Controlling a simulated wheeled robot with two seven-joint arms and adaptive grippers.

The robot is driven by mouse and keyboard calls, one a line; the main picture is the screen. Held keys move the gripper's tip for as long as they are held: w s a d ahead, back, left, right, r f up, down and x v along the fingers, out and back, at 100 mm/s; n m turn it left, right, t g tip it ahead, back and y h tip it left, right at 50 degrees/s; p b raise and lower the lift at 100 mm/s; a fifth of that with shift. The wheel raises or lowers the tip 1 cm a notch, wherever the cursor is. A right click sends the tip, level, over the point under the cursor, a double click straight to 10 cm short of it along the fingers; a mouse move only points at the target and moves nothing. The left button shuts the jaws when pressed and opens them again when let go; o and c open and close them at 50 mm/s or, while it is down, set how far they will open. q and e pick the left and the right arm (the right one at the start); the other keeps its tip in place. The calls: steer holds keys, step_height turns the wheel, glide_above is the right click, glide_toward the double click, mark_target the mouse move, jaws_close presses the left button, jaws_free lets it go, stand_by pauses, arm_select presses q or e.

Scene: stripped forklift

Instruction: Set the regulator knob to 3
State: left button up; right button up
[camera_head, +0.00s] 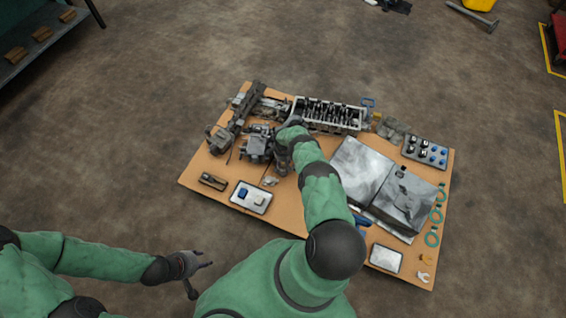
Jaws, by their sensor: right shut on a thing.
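The regulator knob cannot be made out; the spot at my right gripper is small and partly covered by my arm. My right gripper (282,166) is at the middle left of the wooden board, just right of a grey metal mechanical unit (256,146). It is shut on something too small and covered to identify. No dial marks or numbers can be read. My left gripper (203,264) hangs over the floor in front of the board, away from everything, with its fingers spread and empty.
The wooden board (196,179) also holds an engine block (328,113), grey metal plates (362,168), a tray with blue and white pieces (250,198), a second tray (386,259), a socket holder (425,151) and green rings (432,238).

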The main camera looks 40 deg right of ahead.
steer(key=shift+n, duration=0.4)
steer(key=o, duration=1.2)
steer(key=shift+c, duration=0.2)
steer(key=shift+r, duration=0.85)
step_height(320, 180, up, 10)
steer(key=shift+r, duration=0.1)
steer(key=shift+a, duration=0.1)
